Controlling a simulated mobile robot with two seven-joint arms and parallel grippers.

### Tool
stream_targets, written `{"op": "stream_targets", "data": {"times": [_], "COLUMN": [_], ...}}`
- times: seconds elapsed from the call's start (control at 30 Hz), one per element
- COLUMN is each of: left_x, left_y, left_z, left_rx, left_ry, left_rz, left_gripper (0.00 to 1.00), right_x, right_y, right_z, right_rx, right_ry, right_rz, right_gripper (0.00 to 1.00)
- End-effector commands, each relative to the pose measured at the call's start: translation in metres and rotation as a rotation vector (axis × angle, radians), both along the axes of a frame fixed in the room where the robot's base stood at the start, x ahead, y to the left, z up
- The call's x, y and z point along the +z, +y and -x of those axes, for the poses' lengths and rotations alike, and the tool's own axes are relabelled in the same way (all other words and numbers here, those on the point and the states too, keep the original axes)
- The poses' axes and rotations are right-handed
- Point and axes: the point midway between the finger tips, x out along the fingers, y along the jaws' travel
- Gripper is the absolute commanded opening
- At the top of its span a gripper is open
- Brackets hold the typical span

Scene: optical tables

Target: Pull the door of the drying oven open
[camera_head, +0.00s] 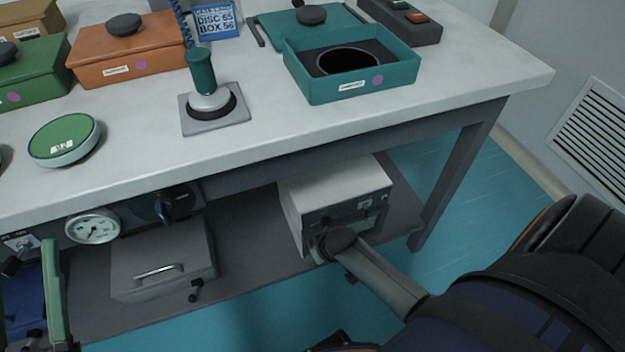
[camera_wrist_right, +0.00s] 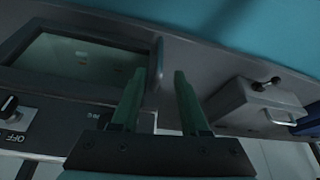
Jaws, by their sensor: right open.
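The drying oven (camera_head: 335,200), a small white box with a dark front, stands on the shelf under the table. My right forearm and hand cover part of its front in the head view. A grey upright handle (camera_wrist_right: 159,66) is at the door's edge. My right gripper (camera_wrist_right: 158,72) is open, its green fingers on either side of the handle in the picture; contact is not visible. My left gripper (camera_head: 45,300) is at the lower left, partly cut off, away from the oven.
A grey box with a handle (camera_head: 160,265) is on the same shelf, left of the oven, and a dial gauge (camera_head: 93,227) is further left. The tabletop (camera_head: 330,120) overhangs the shelf. A table leg (camera_head: 455,185) stands right of the oven.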

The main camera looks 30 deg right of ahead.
Motion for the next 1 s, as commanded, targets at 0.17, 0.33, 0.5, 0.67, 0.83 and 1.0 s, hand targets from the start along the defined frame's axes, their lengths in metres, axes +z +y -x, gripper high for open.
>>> {"op": "stream_targets", "data": {"times": [0.17,0.33,0.5,0.67,0.83,1.0], "left_x": [0.026,0.014,0.004,0.001,0.002,0.002], "left_y": [-0.004,-0.007,-0.008,-0.008,-0.008,-0.008], "left_z": [0.027,0.033,0.032,0.032,0.032,0.032], "left_rx": [-0.04,-0.064,-0.076,-0.081,-0.082,-0.082], "left_ry": [-0.175,-0.203,-0.192,-0.186,-0.186,-0.186], "left_rz": [-0.001,0.012,0.024,0.029,0.032,0.032], "left_gripper": [0.5,0.5,0.5,0.5,0.5,0.5], "right_x": [-0.022,-0.049,-0.064,-0.068,-0.068,-0.068], "right_y": [0.0,0.0,-0.001,-0.001,-0.001,-0.001], "right_z": [-0.008,-0.018,-0.025,-0.028,-0.028,-0.028], "right_rx": [0.0,0.001,0.001,0.001,0.001,0.001], "right_ry": [0.0,0.0,-0.001,0.0,0.0,0.0], "right_rz": [0.0,0.0,0.0,0.0,0.0,0.0], "right_gripper": [0.45,0.45,0.45,0.45,0.45,0.34]}}
